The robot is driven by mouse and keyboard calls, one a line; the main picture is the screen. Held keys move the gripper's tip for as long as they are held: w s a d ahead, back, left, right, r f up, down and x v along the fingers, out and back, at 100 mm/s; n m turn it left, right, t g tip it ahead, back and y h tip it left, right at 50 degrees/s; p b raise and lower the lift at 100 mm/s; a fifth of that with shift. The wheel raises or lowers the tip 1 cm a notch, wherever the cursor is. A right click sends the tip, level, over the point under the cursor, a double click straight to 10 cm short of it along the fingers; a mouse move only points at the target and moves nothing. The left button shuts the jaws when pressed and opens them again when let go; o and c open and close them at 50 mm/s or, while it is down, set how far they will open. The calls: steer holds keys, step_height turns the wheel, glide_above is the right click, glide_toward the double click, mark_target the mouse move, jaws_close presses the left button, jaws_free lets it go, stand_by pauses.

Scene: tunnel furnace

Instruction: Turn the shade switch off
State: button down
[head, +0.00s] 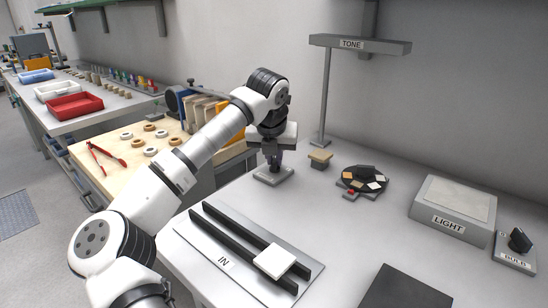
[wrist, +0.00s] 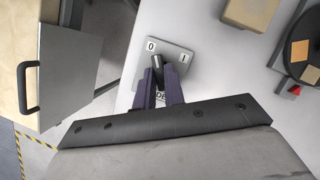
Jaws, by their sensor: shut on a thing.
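The shade switch is a small grey plate (head: 272,179) on the table, below my gripper (head: 273,160) in the head view. In the wrist view the plate (wrist: 180,66) carries a 0 mark at upper left and an I mark at right. Its black knob (wrist: 158,62) stands between the two dark fingers of my gripper (wrist: 160,80), which is shut on it. The visible end of the knob lies closer to the 0 than to the I. The plate's name label is mostly hidden by the fingers.
A tan block (head: 320,158) and a dark round wheel with coloured squares (head: 364,180) stand right of the switch. The TONE stand (head: 322,95) rises behind. Black rails (head: 238,249), the LIGHT box (head: 453,211) and BULB switch (head: 515,249) are farther right or in front.

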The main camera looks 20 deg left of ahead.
steer(key=c, duration=1.5)
jaws_free()
steer(key=shift+r, duration=0.15)
steer(key=v, duration=1.3)
steer(key=shift+s+r, duration=0.1)
steer(key=shift+r, duration=0.25)
steer(key=shift+f, duration=0.1)
